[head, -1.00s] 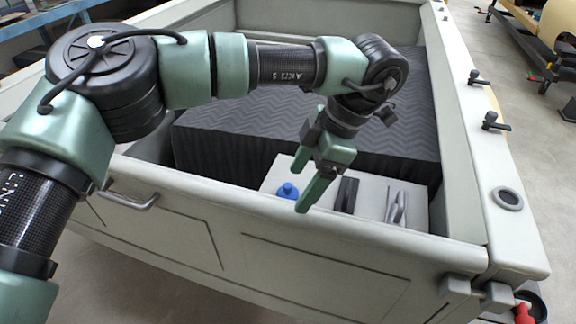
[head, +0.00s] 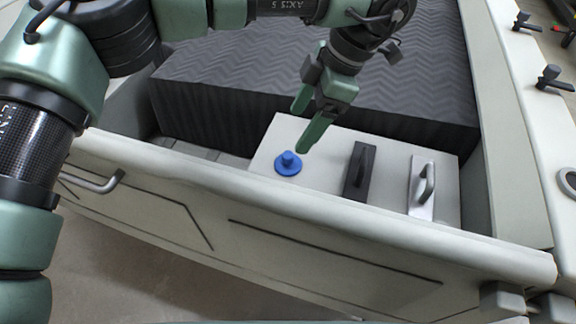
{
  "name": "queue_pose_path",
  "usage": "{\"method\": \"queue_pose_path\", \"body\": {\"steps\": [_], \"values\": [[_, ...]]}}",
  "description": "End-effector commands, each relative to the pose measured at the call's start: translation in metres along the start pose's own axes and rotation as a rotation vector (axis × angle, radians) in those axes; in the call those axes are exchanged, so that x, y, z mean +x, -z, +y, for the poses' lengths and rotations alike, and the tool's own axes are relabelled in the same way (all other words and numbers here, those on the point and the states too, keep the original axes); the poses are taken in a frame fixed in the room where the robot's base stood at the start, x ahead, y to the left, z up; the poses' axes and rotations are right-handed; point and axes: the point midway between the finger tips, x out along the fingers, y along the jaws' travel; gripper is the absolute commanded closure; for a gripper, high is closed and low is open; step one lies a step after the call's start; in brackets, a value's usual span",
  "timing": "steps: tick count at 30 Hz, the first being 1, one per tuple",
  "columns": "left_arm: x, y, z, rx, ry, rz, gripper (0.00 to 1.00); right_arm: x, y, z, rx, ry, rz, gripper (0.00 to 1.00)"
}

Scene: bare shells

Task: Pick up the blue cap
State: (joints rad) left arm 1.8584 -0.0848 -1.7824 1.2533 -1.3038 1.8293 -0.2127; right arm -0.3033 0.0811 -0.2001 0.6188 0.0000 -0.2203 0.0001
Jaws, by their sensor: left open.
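The blue cap (head: 288,163) is a round disc with a raised knob. It lies on the left part of a white surface (head: 270,140) inside the large grey shell. My left gripper (head: 303,128) is open and empty, with two green fingers pointing down. In the picture its fingertips are just above and right of the cap, apart from it. My right gripper is not in view.
A dark ribbed block (head: 210,95) rises behind the white surface. The shell's pale front wall (head: 330,220) stands in front.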

Motion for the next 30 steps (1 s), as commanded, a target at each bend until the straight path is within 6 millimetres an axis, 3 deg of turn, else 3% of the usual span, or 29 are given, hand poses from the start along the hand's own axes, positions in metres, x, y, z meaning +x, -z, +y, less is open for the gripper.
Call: {"method": "queue_pose_path", "body": {"steps": [1, 6, 17, 24, 30], "values": [[0.013, -0.005, 0.0, 0.0, 0.0, 0.0, 0.23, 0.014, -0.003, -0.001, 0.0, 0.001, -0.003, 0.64], [0.026, -0.01, 0.0, 0.0, 0.0, 0.0, 0.23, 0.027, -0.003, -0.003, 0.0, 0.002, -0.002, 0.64], [0.059, -0.009, -0.001, 0.001, 0.003, 0.002, 0.23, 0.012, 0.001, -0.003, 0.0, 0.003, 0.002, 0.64], [0.095, -0.011, -0.001, 0.0, 0.002, 0.001, 0.23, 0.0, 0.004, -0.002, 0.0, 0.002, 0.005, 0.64], [0.102, -0.011, -0.001, -0.001, 0.0, 0.0, 0.23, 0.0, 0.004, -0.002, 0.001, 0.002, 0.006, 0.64]]}}
